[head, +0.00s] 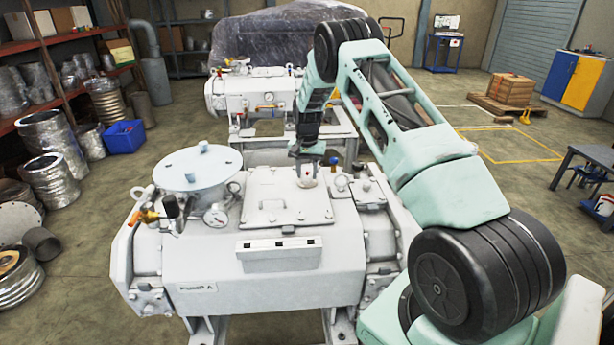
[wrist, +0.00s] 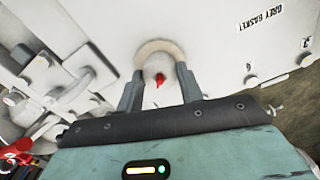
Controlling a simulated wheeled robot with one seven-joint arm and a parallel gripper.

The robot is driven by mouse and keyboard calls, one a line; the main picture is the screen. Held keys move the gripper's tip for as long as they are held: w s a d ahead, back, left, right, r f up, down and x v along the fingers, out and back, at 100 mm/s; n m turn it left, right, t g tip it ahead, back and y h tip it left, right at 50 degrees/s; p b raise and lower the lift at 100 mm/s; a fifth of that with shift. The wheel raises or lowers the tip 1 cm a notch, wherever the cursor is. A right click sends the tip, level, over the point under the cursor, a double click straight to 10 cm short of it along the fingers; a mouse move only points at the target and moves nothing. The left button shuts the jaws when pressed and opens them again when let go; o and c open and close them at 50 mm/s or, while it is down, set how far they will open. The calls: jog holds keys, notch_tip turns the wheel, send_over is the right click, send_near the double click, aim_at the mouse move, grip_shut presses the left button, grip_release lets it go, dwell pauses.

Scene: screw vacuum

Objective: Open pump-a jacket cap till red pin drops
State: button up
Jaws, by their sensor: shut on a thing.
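A red dot marks this pin in the head view (head: 307,171). My gripper (wrist: 159,76) points down at the pump, one finger on each side of the cap, shut on it. A pale round collar (wrist: 150,50) shows around the cap's base. How far the pin stands out I cannot tell.
A pressure gauge (head: 215,217) and an orange-handled valve (head: 147,215) sit on the pump's left, beside a round flange plate (head: 198,168). A second similar pump (head: 255,95) stands behind. In the wrist view a red-handled fitting (wrist: 18,150) shows at lower left.

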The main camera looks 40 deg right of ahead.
aim_at(307, 174)
jog(key=n+b, duration=0.1)
jog(key=n, duration=0.3)
jog(key=shift+f+n, duration=0.1)
jog(key=shift+n, duration=0.2)
jog(key=shift+n+b, duration=0.6)
jog(key=shift+n, duration=1.6)
jog(key=shift+s, duration=0.1)
jog(key=o, duration=1)
notch_tip(307, 174, up, 18)
jog(key=b, duration=0.2)
jog(key=shift+f+b, duration=0.25)
jog(key=shift+b, duration=0.05)
